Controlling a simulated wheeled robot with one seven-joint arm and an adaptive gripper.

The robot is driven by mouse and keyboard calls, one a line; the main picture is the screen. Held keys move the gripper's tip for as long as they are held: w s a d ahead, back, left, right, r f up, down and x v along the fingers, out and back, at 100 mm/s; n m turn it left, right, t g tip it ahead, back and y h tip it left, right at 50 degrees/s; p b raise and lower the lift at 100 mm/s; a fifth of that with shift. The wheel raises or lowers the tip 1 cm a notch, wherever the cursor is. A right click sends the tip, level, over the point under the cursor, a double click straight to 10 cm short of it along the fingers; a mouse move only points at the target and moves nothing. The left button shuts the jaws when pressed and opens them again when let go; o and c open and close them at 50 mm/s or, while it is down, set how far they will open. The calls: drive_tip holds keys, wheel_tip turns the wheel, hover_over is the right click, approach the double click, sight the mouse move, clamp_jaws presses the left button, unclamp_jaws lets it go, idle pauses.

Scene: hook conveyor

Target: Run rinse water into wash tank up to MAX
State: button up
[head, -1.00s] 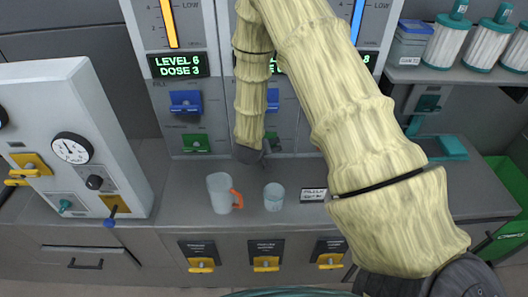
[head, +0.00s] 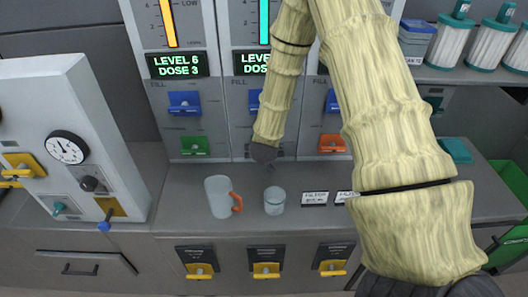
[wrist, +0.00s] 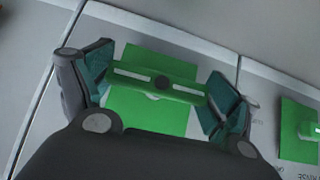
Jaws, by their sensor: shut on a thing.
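The tank panel has side-by-side columns. The left column has an orange level bar (head: 168,22), a display (head: 178,66) reading LEVEL 6 DOSE 3, a blue FILL handle (head: 184,102) and a green handle (head: 195,145). The middle column has a teal bar (head: 264,20) and a display (head: 259,63) reading LEVEL 6, its dose figure partly covered. My gripper (wrist: 160,88) is shut on a green handle (wrist: 180,90) on a green plate in the wrist view. In the head view, my arm's dark end covers the middle column's lower handle. Which tank is the wash tank is unclear.
A jug with an orange handle (head: 218,197) and a clear cup (head: 274,200) stand on the counter below. A slanted gauge panel (head: 70,190) stands at left. A shelf of canisters (head: 487,42) is at right. Yellow handles (head: 266,270) line the counter front.

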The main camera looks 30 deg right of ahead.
drive_tip(key=o, duration=0.8)
drive_tip(key=shift+r, duration=0.1)
drive_tip(key=v, duration=1.2)
